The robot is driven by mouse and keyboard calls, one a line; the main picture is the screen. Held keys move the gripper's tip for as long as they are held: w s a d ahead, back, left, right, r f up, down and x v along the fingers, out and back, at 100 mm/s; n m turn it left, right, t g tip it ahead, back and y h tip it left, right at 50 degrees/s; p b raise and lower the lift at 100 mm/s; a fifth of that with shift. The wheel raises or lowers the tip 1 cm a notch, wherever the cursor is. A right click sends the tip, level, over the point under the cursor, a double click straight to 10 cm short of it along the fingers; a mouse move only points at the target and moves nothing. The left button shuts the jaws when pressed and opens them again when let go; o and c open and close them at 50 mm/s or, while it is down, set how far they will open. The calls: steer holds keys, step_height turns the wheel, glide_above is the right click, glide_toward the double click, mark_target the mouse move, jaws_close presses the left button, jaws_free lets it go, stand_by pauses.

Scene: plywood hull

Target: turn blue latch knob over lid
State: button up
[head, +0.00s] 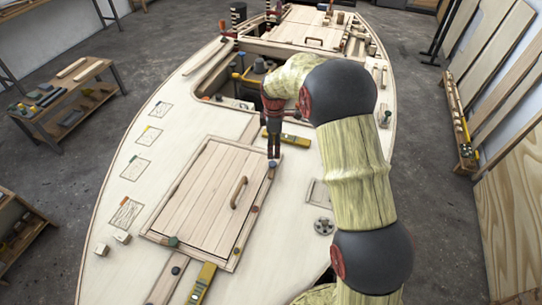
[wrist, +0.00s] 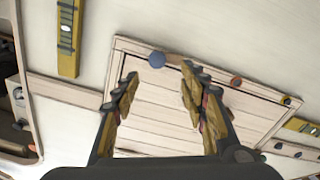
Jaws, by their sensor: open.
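The plank lid (head: 190,185) lies shut in its wooden frame on the deck, with a curved wooden handle (head: 238,192). It also shows in the wrist view (wrist: 160,118), partly hidden by my fingers. The round blue knob (wrist: 157,59) sits on the frame's edge near one corner of the lid. In the head view, the blue knob (head: 272,164) is small, just below my fingertips. My gripper (head: 273,157) points down over that corner. In the wrist view, my gripper (wrist: 160,75) is open and empty, with the blue knob just beyond and between the fingertips.
A red knob (wrist: 236,82) sits farther along the same frame side. A green knob (head: 172,241) is at the frame's near left corner. Yellow levels (head: 287,138) (head: 202,285) lie on the deck near the frame. An open hatch (head: 235,90) lies beyond.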

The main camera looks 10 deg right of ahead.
mark_target(273, 163)
steer(key=shift+w+f, duration=0.4)
steer(key=shift+f, duration=0.45)
step_height(273, 163, down, 8)
steer(key=shift+r+b, duration=0.25)
steer(key=shift+b, duration=0.55)
steer(key=shift+c, duration=0.6)
jaws_close()
